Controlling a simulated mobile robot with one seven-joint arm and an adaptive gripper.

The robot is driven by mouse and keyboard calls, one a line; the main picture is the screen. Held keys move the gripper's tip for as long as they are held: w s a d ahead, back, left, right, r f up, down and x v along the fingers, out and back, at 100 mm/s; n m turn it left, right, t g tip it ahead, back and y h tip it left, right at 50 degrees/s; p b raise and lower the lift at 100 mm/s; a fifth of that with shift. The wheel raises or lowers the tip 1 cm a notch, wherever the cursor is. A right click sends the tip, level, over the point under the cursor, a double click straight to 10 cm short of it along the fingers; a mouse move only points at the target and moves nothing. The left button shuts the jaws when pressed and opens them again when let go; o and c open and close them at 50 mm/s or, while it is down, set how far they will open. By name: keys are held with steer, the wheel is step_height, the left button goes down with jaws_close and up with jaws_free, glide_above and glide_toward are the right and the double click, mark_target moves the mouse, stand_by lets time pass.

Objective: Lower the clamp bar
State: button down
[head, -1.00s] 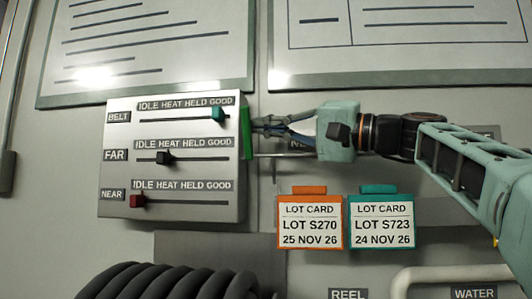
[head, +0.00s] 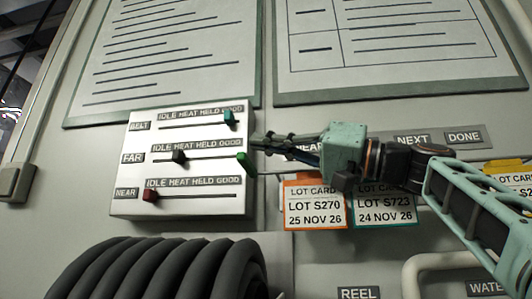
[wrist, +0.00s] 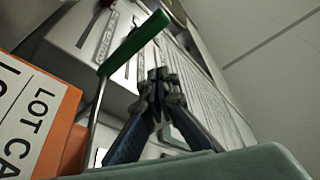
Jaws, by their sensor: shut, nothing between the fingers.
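The clamp bar appears to be the green bar (head: 243,160) at the right edge of the white slider panel. In the head view it shows as a short green end. In the wrist view the green bar (wrist: 135,42) runs slantwise on a thin metal rod (wrist: 95,118). My gripper (head: 257,141) is just right of and slightly above the green end in the head view. In the wrist view my gripper's fingertips (wrist: 159,74) are together, beside the bar with nothing between them. I cannot tell whether they touch it.
The panel (head: 122,180) has three sliders: teal at GOOD, black near HEAT, red at IDLE. An orange lot card (head: 318,204) and a teal one (head: 384,222) hang below my gripper. A dark coiled hose (head: 150,275) is below the panel. Framed sheets are above.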

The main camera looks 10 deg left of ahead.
steer(key=shift+s+f+b, duration=0.2)
steer(key=shift+f+b, duration=0.6)
steer(key=shift+f, duration=0.1)
steer(key=shift+d, duration=0.1)
steer(key=v, duration=1.2)
steer(key=shift+f, duration=0.1)
